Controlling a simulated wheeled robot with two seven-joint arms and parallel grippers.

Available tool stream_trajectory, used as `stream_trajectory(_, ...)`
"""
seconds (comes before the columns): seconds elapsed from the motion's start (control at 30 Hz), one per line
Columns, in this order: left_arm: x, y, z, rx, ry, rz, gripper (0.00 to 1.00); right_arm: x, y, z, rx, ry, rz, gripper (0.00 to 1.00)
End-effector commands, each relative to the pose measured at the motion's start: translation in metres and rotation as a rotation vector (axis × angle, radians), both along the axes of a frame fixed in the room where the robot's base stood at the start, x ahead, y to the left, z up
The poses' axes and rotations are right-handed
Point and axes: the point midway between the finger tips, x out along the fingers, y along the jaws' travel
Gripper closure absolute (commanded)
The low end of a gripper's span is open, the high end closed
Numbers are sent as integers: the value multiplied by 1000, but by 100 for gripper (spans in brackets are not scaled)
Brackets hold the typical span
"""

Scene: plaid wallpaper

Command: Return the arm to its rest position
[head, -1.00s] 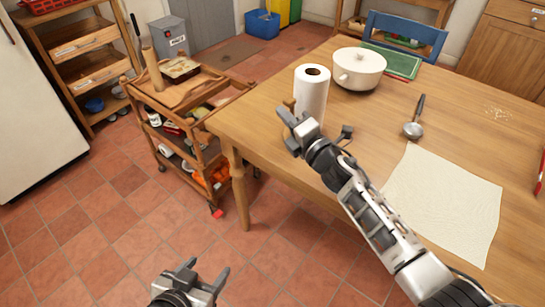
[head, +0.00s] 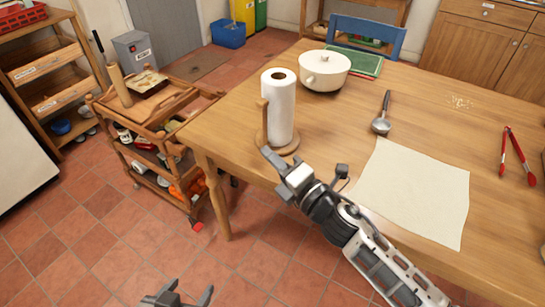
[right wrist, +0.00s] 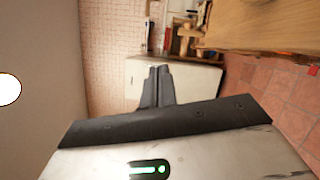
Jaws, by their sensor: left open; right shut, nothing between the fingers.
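My right arm (head: 350,232) reaches in from the lower right in the head view. Its gripper (head: 270,156) is shut and empty, by the table's near edge and in front of the paper towel holder. I cannot tell whether it touches the holder. In the right wrist view the right gripper's fingers (right wrist: 158,76) are together with nothing between them. My left gripper (head: 190,298) shows at the bottom edge of the head view, open and empty over the tiled floor. Much of it is cut off by the frame.
The wooden table (head: 225,125) carries a paper towel roll (head: 281,110), a white pot (head: 324,72), a ladle (head: 382,120), a cloth (head: 415,190) and red tongs (head: 518,155). A wooden cart (head: 150,110) stands left of the table.

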Motion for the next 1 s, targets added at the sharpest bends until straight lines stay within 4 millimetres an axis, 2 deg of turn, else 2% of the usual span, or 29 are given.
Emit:
stream_trajectory(0.47,3,0,2,0,-7,-1,38,-1,0,0,2,1,0,100)
stream_trajectory(0.57,3,0,2,0,-7,-1,38,-6,-4,-7,57,56,-19,100)
stream_trajectory(0.67,3,0,2,0,-7,-1,38,-23,-19,-29,251,241,-90,100)
stream_trajectory(0.77,3,0,2,0,-6,-1,38,-55,-45,-65,568,530,-223,100)
stream_trajectory(0.9,2,0,2,0,-5,-2,38,-116,-79,-116,1027,910,-453,100)
stream_trajectory(1.0,1,0,2,1,-3,-2,38,-157,-94,-140,1281,1098,-599,100)
